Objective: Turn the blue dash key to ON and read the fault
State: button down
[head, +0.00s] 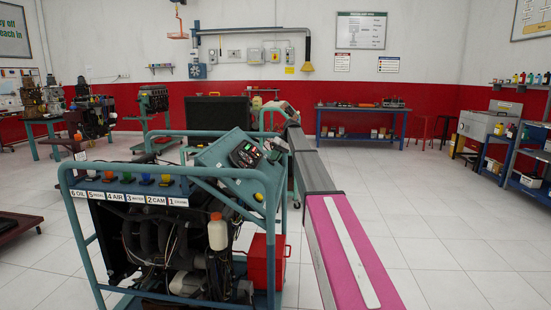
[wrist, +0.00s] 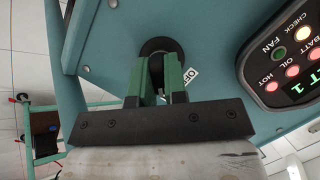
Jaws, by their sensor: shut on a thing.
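My gripper (wrist: 157,80) has its green fingers shut at a round black key switch (wrist: 156,45) on the teal dash. They close on the key, which is almost wholly hidden between them, so its colour and angle cannot be told. A tilted OFF label (wrist: 190,77) lies just right of the fingers. The display (wrist: 290,62) at the right has CHECK lit pale yellow and BATT, OIL and HOT lit pinkish red. FAN is dark green. Green characters, with a 1 visible, are cut off by the frame edge. In the head view the dash (head: 226,158) tops the near engine stand.
The stand's teal tube frame (head: 165,134) surrounds the engine (head: 160,235). A red box (head: 264,262) sits on its right side. My pink and grey arm reaches over from the right. The tiled floor (head: 450,235) at the right is clear.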

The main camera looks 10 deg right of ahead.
jog(key=c, duration=1.2)
grip_release()
jog(key=shift+o, duration=0.2)
jog(key=v, duration=1)
jog(key=shift+d+r, duration=0.2)
jog(key=shift+r, duration=0.15)
jog(key=shift+w, duration=0.1)
